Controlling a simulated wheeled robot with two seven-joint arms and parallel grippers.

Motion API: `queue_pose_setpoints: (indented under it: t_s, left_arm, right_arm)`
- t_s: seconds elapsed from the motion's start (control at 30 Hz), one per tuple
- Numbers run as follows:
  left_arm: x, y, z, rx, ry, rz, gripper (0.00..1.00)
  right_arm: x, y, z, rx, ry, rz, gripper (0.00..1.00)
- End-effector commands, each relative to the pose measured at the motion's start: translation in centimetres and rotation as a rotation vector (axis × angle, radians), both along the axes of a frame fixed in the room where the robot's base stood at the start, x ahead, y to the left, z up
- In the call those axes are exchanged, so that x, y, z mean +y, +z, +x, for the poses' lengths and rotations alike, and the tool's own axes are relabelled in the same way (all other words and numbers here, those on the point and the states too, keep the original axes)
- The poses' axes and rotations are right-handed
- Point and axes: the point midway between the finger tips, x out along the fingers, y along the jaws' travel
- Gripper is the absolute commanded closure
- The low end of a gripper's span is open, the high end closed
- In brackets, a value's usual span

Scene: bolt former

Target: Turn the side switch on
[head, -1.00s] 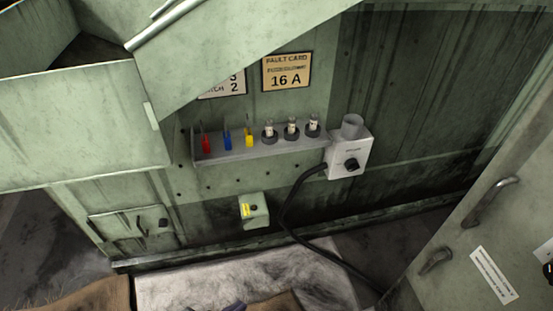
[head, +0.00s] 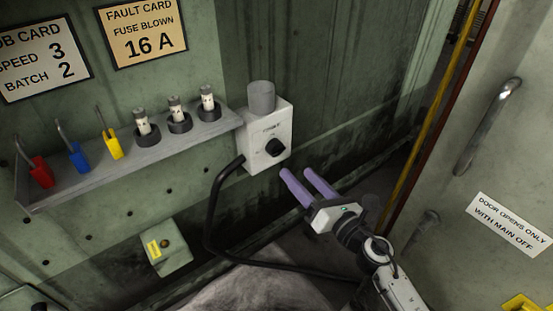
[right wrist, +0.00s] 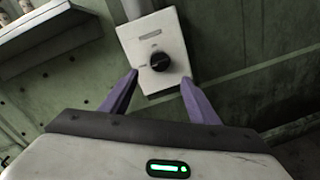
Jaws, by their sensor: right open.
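The side switch is a white box (head: 266,138) on the green wall with a black round knob (head: 275,148) on its front. A grey cylinder (head: 261,97) stands on its top and a black cable leaves its lower left. In the right wrist view the box (right wrist: 152,41) and knob (right wrist: 159,55) lie ahead, between the fingertips in the picture. My right gripper (head: 304,174) is open and empty, just right of and below the knob, its purple fingers pointing at the box. It seems apart from the knob. My left gripper is not in view.
A grey shelf (head: 130,168) left of the switch holds red, blue and yellow padlocks and several fuses. A small green box (head: 167,248) with a yellow label sits below. The black cable (head: 209,220) hangs in a loop. A grey door (head: 450,210) with handles stands at right.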

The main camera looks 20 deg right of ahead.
Motion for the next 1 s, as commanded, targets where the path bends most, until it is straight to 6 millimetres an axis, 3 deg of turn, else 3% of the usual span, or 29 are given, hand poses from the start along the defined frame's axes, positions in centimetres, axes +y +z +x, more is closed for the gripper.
queue_pose_setpoints:
  t_s: [0.53, 0.7, 0.97, 1.0]
  left_arm:
    - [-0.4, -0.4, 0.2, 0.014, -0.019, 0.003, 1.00]
    - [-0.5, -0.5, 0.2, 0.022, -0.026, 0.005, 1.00]
    - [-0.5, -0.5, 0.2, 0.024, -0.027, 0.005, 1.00]
    - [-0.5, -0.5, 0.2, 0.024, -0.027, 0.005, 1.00]
  right_arm:
    - [2.3, 0.1, 8.4, -0.002, 0.000, -0.004, 0.45]
    - [2.6, 0.1, 9.5, -0.002, 0.001, -0.005, 0.45]
    - [2.6, 0.1, 9.6, -0.001, 0.000, -0.004, 0.45]
    - [2.6, 0.1, 9.6, -0.001, 0.000, -0.004, 0.48]
